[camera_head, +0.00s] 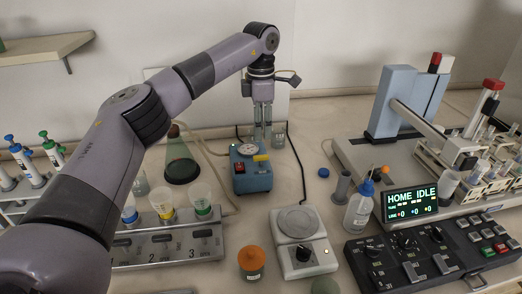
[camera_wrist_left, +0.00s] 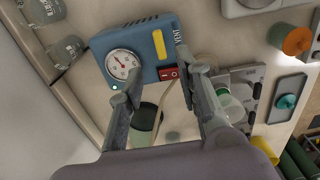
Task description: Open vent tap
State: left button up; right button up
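The vent tap is a yellow lever (camera_head: 261,158) on the small blue pump box (camera_head: 252,180). In the left wrist view the yellow lever (camera_wrist_left: 160,44) lies beside the word VENT, on the box (camera_wrist_left: 140,38) that also has a round gauge (camera_wrist_left: 122,64) and a red switch (camera_wrist_left: 168,74). My left gripper (camera_head: 263,138) points down above the back of the box. In the left wrist view its fingers (camera_wrist_left: 156,66) are spread apart with nothing between them, the right fingertip near the lever; I cannot tell whether they touch. My right gripper is in neither view.
A green flask (camera_head: 181,160) stands left of the box, glass beakers (camera_head: 279,139) behind it. A balance (camera_head: 299,226) and an orange-capped jar (camera_head: 251,260) are in front. A wash bottle (camera_head: 358,207) and control panel (camera_head: 430,252) are right. Bench right of the box is partly clear.

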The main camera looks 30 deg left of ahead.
aim_at(261, 155)
pick_arm(q)
notch_tip(261, 155, down, 9)
jog(key=shift+r+p, duration=0.1)
jog(key=shift+p, duration=0.6)
jog(key=shift+c, duration=0.4)
grip_shut()
